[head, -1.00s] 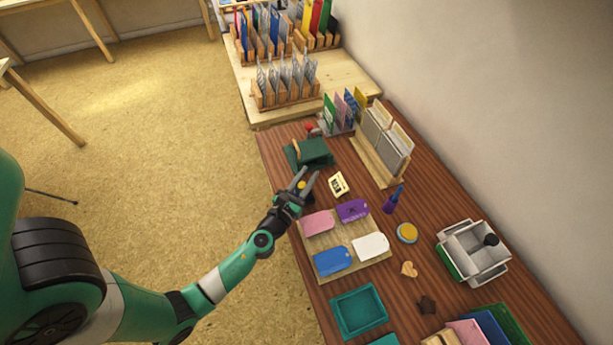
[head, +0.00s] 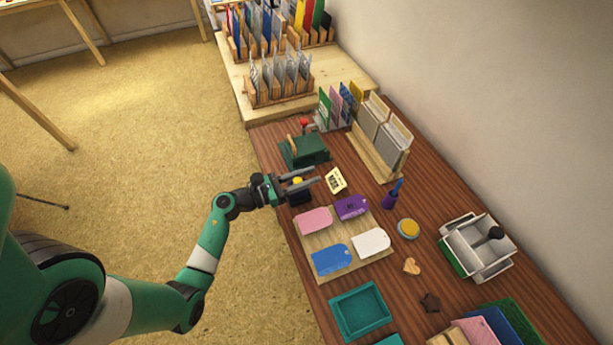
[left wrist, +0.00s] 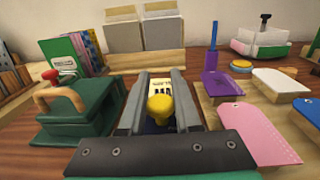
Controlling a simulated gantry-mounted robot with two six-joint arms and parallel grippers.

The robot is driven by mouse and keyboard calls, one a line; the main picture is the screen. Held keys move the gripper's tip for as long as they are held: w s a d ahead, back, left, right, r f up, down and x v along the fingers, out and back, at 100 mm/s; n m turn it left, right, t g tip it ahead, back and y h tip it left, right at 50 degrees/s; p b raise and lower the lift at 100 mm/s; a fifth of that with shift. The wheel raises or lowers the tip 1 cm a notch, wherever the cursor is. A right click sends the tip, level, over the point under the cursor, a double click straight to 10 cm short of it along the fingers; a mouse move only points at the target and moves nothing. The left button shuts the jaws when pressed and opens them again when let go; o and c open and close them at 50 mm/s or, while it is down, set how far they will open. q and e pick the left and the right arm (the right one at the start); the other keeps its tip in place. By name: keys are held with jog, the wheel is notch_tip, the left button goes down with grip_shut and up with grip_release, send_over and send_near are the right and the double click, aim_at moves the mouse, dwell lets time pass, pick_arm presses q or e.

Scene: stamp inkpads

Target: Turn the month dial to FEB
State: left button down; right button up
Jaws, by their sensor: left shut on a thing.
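The month dial shows as a yellow knob (head: 297,181) on a small dark body at the table's left edge, largely hidden by my gripper. In the left wrist view the knob (left wrist: 159,105) sits between my two fingers. My left gripper (head: 315,178) reaches in level from the left and is shut on the dial, its fingertips extending beyond the knob. A cream card with dark lettering (head: 336,180) stands just past the fingertips; its lettering is too small to read. I cannot read which month the dial shows. My right gripper is not in view.
A green press with a wooden handle (head: 304,150) stands close behind the gripper. A wooden board (head: 318,271) with pink, purple, blue and white tags lies in front. A purple pen cup (head: 391,199) and a yellow-topped round pad (head: 408,228) stand to the right.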

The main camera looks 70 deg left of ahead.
pick_arm(q)
jog(key=shift+d+m+h+b, duration=0.1)
jog(key=shift+m+h+b, duration=0.2)
jog(key=shift+m+h, duration=0.35)
jog(key=shift+d+m+h+b, duration=0.2)
jog(key=shift+m+h+b, duration=0.15)
jog(key=shift+h, duration=0.6)
dwell(0.3)
jog(key=c, duration=0.6)
grip_release()
jog(key=shift+s, duration=0.1)
jog(key=shift+s+a, duration=0.15)
jog(key=shift+s, duration=0.2)
jog(key=s+a+p, duration=0.1)
jog(key=s, duration=0.9)
jog(key=shift+s+a+p, duration=0.3)
jog(key=shift+a+p, duration=0.1)
